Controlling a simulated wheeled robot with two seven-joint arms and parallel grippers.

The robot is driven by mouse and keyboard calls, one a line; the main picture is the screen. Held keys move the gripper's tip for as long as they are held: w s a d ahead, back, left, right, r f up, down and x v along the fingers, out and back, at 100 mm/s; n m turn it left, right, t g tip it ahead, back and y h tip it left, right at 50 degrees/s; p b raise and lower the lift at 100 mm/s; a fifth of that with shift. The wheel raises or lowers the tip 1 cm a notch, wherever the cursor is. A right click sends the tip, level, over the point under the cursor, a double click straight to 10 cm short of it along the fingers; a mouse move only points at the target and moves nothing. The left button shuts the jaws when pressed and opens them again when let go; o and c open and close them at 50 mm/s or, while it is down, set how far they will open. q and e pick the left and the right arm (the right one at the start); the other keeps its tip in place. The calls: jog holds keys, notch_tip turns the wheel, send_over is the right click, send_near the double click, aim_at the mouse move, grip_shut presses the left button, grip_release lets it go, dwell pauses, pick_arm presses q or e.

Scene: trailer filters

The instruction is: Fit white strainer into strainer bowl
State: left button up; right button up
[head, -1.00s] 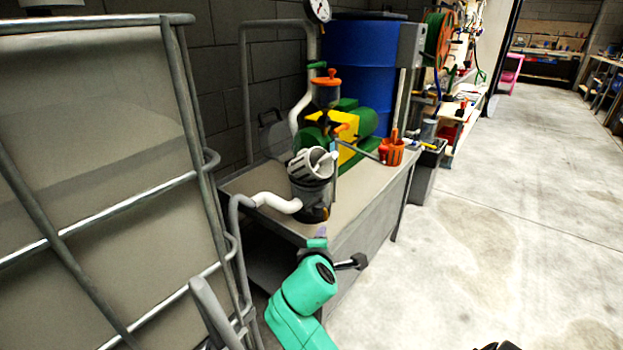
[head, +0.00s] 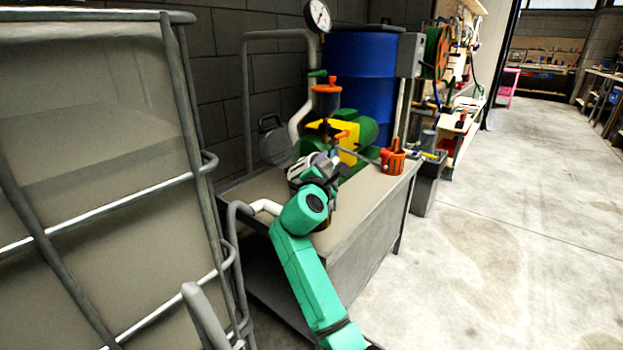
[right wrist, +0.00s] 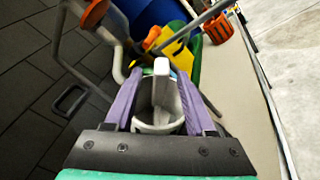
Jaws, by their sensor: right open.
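The white strainer (head: 298,169) stands tilted at the strainer bowl's place on the bench, partly covered by my right gripper in the head view. In the right wrist view the strainer (right wrist: 161,120) is between the two purple fingers, with its pale upright bar toward the camera. My right gripper (head: 320,165) is open; its fingers (right wrist: 160,92) lie on either side of the strainer, and I cannot tell whether they touch it. The dark strainer bowl is mostly hidden behind my arm and the strainer. My left gripper is out of view.
The bench (head: 375,208) carries a green and yellow pump (head: 367,132), a white pipe (head: 266,206) and an orange tool holder (head: 393,160). A blue barrel (head: 360,85) stands behind. A caged tank (head: 95,130) fills the left. The floor at right is clear.

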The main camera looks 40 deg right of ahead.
jog(key=shift+x, duration=0.8)
grip_shut()
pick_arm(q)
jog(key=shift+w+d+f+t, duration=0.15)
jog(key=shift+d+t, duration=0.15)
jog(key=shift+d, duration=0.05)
